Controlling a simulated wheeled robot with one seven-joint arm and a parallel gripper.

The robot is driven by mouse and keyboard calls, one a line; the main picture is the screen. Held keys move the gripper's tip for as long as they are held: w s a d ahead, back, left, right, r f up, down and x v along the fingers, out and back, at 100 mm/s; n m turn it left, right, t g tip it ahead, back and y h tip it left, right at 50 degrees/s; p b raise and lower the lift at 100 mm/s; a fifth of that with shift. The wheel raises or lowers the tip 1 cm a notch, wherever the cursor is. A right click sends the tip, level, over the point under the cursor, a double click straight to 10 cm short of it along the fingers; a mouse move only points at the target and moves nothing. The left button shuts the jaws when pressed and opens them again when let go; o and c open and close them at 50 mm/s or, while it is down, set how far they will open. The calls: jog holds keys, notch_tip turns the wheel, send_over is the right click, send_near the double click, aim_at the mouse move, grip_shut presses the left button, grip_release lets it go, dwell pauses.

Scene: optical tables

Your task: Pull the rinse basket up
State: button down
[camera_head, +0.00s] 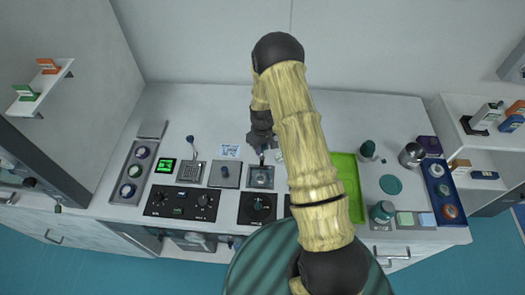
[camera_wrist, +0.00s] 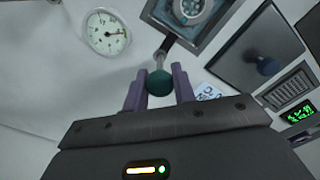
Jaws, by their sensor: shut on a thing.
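The rinse basket seems to be the round metal piece (camera_wrist: 190,10) in a square, dark-rimmed basin, cut by the top edge of the wrist view. In the head view the square basin (camera_head: 261,178) lies just below my gripper (camera_head: 262,143). A short metal rod with a teal ball knob (camera_wrist: 159,82) points from the basin side toward me. My gripper's purple fingers (camera_wrist: 158,92) are shut on the knob, one on each side. I cannot tell whether the basket is raised, and its inside is barely visible.
A grey plate with a knob (camera_head: 225,174) and a lever panel (camera_head: 191,171) lie left of the basin. A round gauge (camera_wrist: 106,32) and a small printed card (camera_head: 229,151) are nearby. A green tray (camera_head: 346,172) is right, partly behind my arm. White counter is bare behind.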

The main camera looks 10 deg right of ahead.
notch_tip(320, 180, up, 3)
jog(key=shift+f, duration=0.1)
jog(key=shift+w, duration=0.15)
jog(key=c, duration=1.2)
grip_release()
jog(key=shift+r, duration=0.2)
jog(key=shift+o, duration=0.3)
jog(key=shift+f, duration=0.1)
notch_tip(320, 180, up, 18)
jog(key=b, duration=0.4)
jog(key=shift+f+b, duration=0.25)
jog(key=shift+b, duration=0.05)
jog(key=shift+s, duration=0.2)
